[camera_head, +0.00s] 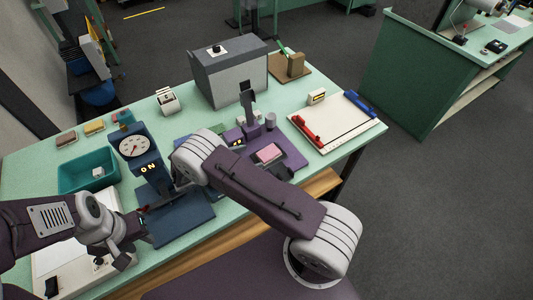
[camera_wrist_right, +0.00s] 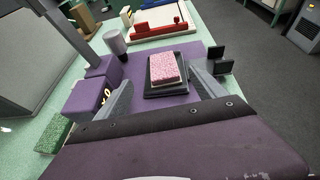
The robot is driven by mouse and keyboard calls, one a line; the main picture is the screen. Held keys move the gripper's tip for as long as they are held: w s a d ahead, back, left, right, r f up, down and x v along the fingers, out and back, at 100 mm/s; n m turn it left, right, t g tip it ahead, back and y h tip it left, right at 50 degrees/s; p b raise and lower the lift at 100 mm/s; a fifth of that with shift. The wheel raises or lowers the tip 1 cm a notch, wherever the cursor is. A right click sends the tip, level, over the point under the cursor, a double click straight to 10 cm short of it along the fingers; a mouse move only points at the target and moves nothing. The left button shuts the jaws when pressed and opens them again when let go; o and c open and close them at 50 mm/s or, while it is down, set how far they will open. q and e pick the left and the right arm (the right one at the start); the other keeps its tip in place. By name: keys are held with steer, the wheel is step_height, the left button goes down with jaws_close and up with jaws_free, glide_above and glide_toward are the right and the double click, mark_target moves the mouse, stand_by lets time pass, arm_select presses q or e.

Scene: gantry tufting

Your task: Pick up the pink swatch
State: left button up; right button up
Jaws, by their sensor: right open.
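The pink swatch (camera_head: 268,153) is a small speckled block lying on a black square pad on the purple device (camera_head: 290,160). In the right wrist view the swatch (camera_wrist_right: 168,67) lies flat on the black pad (camera_wrist_right: 181,88). My right gripper (camera_wrist_right: 163,80) is open and empty, its two grey fingers on either side of the pad, with the swatch between and just beyond the tips.
A grey post (camera_wrist_right: 88,45) and a grey cylinder (camera_wrist_right: 115,42) stand left of the swatch, and two black blocks (camera_wrist_right: 219,60) stand right. A green swatch (camera_wrist_right: 54,136) lies at left. A white board with a red handle (camera_head: 308,133) is beyond. A teal bin (camera_head: 88,173) is at left.

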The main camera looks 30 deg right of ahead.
mark_target(266, 154)
steer(key=shift+d+f+p, duration=0.25)
steer(key=shift+d+p, duration=0.35)
steer(key=shift+d, duration=0.6)
steer(key=shift+d+f, duration=0.2)
steer(key=shift+w+d+f+p, duration=0.1)
steer(key=shift+d+p, duration=0.2)
steer(key=shift+d, duration=0.05)
steer(key=p+x, duration=0.1)
steer(key=x, duration=0.3)
steer(key=shift+f+p, duration=0.25)
steer(key=shift+p, duration=0.15)
steer(key=shift+d+f, duration=0.15)
steer(key=c, duration=1.4)
